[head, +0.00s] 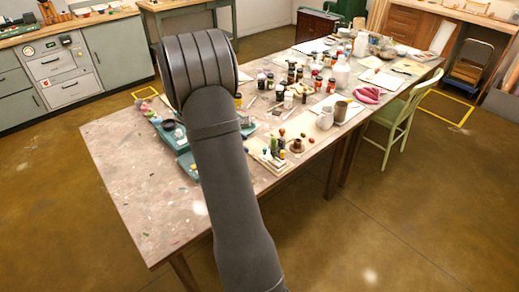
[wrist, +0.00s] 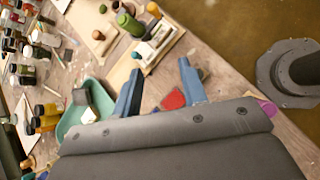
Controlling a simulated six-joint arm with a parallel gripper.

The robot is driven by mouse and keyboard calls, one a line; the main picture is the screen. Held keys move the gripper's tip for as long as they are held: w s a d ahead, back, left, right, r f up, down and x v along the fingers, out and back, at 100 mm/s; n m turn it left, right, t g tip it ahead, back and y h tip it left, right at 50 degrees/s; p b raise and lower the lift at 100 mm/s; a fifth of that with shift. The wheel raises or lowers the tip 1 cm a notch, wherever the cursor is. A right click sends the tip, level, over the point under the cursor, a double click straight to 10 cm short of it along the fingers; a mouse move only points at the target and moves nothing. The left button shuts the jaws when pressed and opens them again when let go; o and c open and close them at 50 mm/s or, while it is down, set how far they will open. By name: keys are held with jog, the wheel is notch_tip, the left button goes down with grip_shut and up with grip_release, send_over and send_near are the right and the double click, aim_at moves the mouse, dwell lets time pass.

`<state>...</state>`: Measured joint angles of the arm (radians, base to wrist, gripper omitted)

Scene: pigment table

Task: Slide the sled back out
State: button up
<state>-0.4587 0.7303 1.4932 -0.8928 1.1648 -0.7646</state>
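My gripper (wrist: 161,86) shows in the wrist view as two blue fingers set well apart, with bare table and a red piece (wrist: 174,100) seen between and beyond them. Nothing is visibly held. In the head view my arm hides the gripper. A teal tray-like piece (wrist: 72,118) lies left of the fingers in the wrist view, with a dark and pale block (wrist: 97,98) at it. Teal pieces (head: 167,133) also show beside my arm in the head view, partly hidden by it. I cannot tell which part is the sled.
A pale wooden rack (wrist: 160,44) with coloured pegs stands beyond the fingers; the rack also shows in the head view (head: 268,163). Several bottles and jars (head: 300,82) crowd the table's middle. The near left of the paint-marked table (head: 135,190) is mostly clear.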

aim_at(264, 149)
jog(key=w+a+f+n+t+h, duration=0.2)
jog(key=a+f+n+t+h, duration=0.15)
jog(key=a+f+n, duration=0.35)
jog(key=shift+m+y, duration=0.3)
jog(key=shift+y, duration=0.05)
jog(key=x, duration=1.6)
jog(key=shift+w+r, duration=0.25)
jog(key=shift+w, duration=0.25)
jog(key=shift+t, duration=0.25)
grip_shut()
